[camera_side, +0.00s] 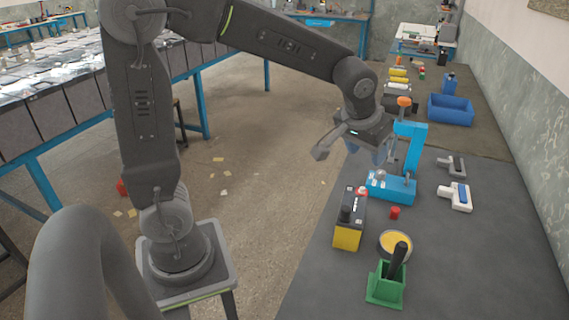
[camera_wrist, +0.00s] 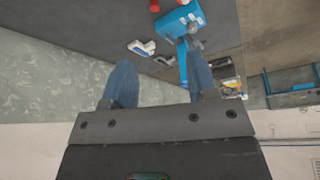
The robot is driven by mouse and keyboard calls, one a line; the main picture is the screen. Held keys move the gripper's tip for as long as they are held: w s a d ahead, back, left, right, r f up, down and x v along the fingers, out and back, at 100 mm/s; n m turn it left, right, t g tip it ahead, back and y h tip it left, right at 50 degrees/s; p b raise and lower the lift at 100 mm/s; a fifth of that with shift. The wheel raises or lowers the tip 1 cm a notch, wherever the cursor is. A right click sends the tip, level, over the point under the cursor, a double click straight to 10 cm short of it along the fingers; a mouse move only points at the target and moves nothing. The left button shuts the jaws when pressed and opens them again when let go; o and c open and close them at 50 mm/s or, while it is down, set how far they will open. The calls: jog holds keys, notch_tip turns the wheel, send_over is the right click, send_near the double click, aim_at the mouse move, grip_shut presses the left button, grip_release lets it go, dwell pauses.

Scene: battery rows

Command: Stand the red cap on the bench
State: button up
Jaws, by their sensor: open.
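In the side view the small red cap (camera_side: 394,213) is on the dark bench mat (camera_side: 455,270), just in front of the blue press (camera_side: 392,188). It is too small to tell whether it is upright or on its side. My gripper (camera_side: 370,153) is in the air behind and above the cap, beside the press column, apart from the cap. In the wrist view my gripper (camera_wrist: 163,82) has its two blue fingers spread with nothing between them. Two red bits show at that view's top edge, one left of the press (camera_wrist: 180,20); I cannot tell which is the cap.
A black and yellow battery (camera_side: 348,225) with a red top piece stands left of the cap. A yellow tin (camera_side: 395,245) and a green holder (camera_side: 386,287) with a black handle are nearer. A blue bin (camera_side: 450,109) is farther back.

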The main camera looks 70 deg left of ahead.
jog(key=s+d+r+m, duration=0.1)
jog(key=s+m, duration=0.1)
jog(key=s, duration=0.7)
jog(key=s+d+r+m+t+h, duration=0.1)
jog(key=s, duration=0.9)
jog(key=shift+r+m+h, duration=0.25)
jog(key=shift+m+h, duration=0.05)
jog(key=shift+m, duration=0.1)
